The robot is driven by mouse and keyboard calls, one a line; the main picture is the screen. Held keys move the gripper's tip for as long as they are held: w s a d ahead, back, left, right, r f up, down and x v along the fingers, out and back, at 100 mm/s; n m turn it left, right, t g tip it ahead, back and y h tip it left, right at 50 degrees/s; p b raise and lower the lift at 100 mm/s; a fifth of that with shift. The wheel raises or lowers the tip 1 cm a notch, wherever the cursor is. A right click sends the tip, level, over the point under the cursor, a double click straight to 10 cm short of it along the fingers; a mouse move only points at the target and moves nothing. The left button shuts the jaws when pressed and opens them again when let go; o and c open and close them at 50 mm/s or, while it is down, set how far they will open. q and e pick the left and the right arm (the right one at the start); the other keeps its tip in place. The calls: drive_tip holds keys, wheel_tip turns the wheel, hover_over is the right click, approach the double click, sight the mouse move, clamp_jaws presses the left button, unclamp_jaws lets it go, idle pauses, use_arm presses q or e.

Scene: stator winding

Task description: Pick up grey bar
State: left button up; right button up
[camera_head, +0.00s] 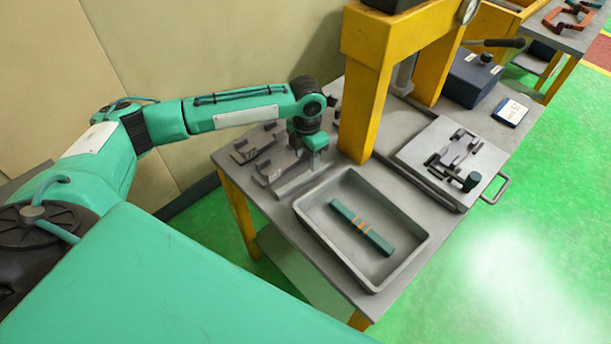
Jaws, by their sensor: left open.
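A dark grey-green bar (362,228) with orange bands round its middle lies diagonally in a shallow grey tray (416,252) on the table. My left gripper (296,172) points down over the back left of the table, behind and left of the tray, apart from the banded bar. Its jaws are open; the fingertips are small and hard to tell from the grey parts around them. A plain light grey piece (300,183) lies right at the gripper; I cannot tell whether they touch. My right gripper is not in view.
Grey fixtures with dark prongs (258,143) sit left of my gripper. A yellow press frame (366,105) stands behind the tray. A plate with a grey fixture (455,155) and a dark blue box (472,78) are to the right. The tray has bare floor around the bar.

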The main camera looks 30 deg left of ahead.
sight(306, 175)
use_arm(q)
drive_tip(key=shift+f, duration=1.05)
drive_tip(key=f, duration=0.1)
drive_tip(key=f+p, duration=0.1)
drive_tip(key=f, duration=0.1)
drive_tip(key=shift+s+f, duration=0.25)
drive_tip(key=shift+f, duration=0.05)
drive_tip(key=shift+f+p, duration=0.3)
drive_tip(key=shift+f, duration=0.2)
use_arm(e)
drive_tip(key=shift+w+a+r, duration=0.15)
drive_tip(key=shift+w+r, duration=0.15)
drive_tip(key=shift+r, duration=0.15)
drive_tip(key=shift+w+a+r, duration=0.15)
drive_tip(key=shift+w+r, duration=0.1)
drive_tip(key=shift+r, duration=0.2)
use_arm(q)
drive_tip(key=c, duration=1)
clamp_jaws()
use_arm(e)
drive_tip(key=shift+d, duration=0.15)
